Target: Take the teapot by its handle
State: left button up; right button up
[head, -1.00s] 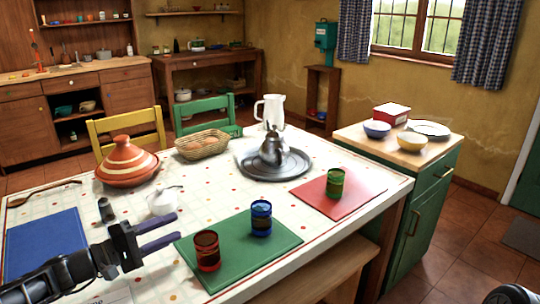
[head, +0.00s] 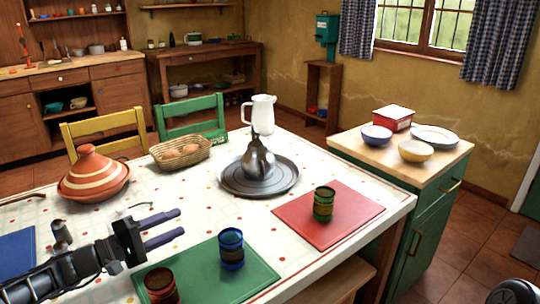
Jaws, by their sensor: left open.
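A dark metal teapot (head: 258,160) stands upright on a round grey tray (head: 232,184) on the table, in the middle of the head view. Its handle is hard to make out at this size. My left gripper (head: 181,222) reaches in from the lower left over the table. Its two purple fingers are apart and empty, pointing right. It is in front and to the left of the teapot, well apart from it. My right gripper does not show.
A white jug (head: 262,114) stands just behind the teapot. An egg basket (head: 182,151) and a striped tagine (head: 92,178) stand to the left. A green mat (head: 262,271) with blue and red cups lies near my gripper; a red mat (head: 350,206) holds a green cup.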

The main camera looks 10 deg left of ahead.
aim_at(258, 161)
jog(key=i+l, duration=0.25)
jog(key=i, duration=0.2)
jog(key=i+l, duration=0.2)
jog(key=i, duration=0.25)
